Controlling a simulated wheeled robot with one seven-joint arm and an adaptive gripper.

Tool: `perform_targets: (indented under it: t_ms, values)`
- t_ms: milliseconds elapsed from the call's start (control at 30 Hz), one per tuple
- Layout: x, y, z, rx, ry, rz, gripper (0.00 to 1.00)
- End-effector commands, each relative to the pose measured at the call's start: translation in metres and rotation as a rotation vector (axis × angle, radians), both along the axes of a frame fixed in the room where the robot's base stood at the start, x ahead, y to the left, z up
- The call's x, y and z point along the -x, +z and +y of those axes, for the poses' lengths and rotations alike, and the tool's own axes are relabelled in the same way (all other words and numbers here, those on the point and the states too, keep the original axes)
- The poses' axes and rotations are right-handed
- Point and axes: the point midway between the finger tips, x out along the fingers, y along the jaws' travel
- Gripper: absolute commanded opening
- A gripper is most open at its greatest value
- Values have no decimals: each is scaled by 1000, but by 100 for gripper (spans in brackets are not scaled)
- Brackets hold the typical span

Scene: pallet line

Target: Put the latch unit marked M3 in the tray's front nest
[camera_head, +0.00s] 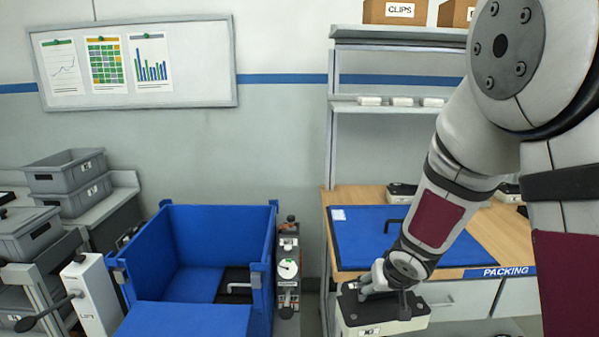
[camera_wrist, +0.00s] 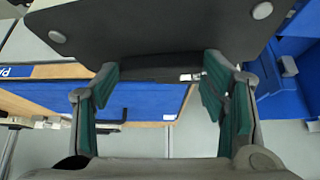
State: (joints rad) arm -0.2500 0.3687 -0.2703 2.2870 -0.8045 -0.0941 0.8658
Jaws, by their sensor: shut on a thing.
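My gripper (camera_head: 390,280) is shut on a latch unit (camera_head: 385,318), a pale box with a dark top, held in front of the packing bench. A small label shows on its front, but I cannot read the mark. In the wrist view my gripper's green-padded fingers (camera_wrist: 165,105) stand on either side of a dark part, and a broad dark-grey plate with pale round studs (camera_wrist: 150,25) fills the top. I cannot make out a tray with a front nest for certain. A dark piece with a pale handle (camera_head: 238,288) lies inside the blue bin.
A blue open bin (camera_head: 190,235) with a lowered front stands left of centre. A post with a dial (camera_head: 288,268) stands beside it. The packing bench (camera_head: 500,235) carries a blue mat (camera_head: 365,245) and dark-topped units (camera_head: 402,189) at the back. Grey crates (camera_head: 65,170) stand left.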

Motion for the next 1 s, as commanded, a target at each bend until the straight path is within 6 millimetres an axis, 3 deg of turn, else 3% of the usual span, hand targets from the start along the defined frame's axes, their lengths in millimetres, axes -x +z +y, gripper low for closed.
perform_targets:
  t_ms: [267, 633, 1000]
  values:
    - [17, -15, 0, -12, 24, -2, 8]
    - [53, -61, 1, -16, 24, -2, 8]
    - [58, -65, -3, -7, 17, -10, 8]
